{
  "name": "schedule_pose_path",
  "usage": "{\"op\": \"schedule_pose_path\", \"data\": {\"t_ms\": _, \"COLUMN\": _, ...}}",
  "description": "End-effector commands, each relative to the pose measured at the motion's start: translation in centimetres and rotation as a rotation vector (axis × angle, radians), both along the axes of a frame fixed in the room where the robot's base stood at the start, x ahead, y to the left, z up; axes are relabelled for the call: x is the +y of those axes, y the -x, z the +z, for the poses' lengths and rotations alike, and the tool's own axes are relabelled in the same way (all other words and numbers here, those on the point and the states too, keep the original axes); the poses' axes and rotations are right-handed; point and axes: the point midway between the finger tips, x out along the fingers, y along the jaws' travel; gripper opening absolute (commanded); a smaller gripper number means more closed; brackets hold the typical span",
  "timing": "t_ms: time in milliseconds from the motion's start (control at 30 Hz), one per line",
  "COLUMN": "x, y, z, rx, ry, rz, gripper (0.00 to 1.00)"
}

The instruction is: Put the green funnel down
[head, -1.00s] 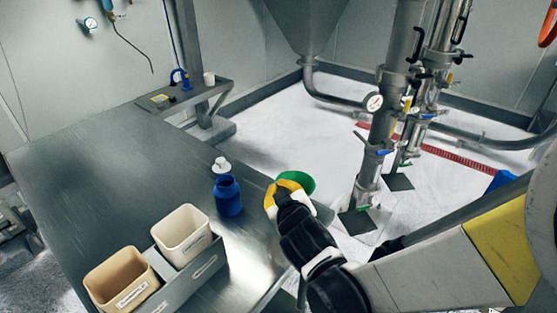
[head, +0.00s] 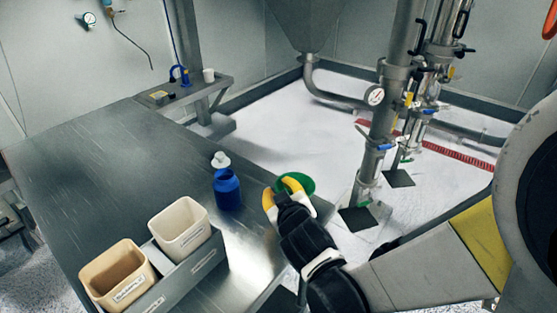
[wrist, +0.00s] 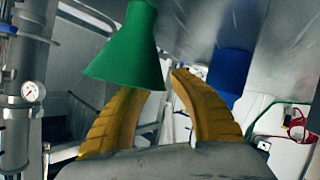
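The green funnel (head: 306,183) shows beside my fingers at the table's right edge, with part hidden behind them. The wrist view shows the funnel (wrist: 130,55) large, its wide end toward my fingers and its narrow end away. It overlaps the left finger's tip. My gripper (head: 281,190) has its yellow fingers apart. In the wrist view, my gripper (wrist: 158,82) shows a gap between the fingertips, with nothing clamped in it. I cannot tell whether the funnel touches a finger or rests on the table.
The metal table (head: 110,170) holds a blue bottle (head: 227,190), a white cap (head: 221,161) behind it, and a grey holder (head: 185,283) with a white bin (head: 182,229) and a beige bin (head: 118,277). The table's left and middle are clear. Pipes (head: 383,130) stand beyond the right edge.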

Motion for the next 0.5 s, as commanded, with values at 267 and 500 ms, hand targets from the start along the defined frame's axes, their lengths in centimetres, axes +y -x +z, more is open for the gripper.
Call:
{"op": "schedule_pose_path", "data": {"t_ms": 267, "x": -0.9, "y": 4.9, "z": 2.5, "rx": 0.001, "ry": 0.001, "rz": 0.002, "gripper": 0.27}}
{"op": "schedule_pose_path", "data": {"t_ms": 500, "x": -1.8, "y": 9.3, "z": 4.2, "rx": 0.000, "ry": 0.001, "rz": 0.003, "gripper": 0.27}}
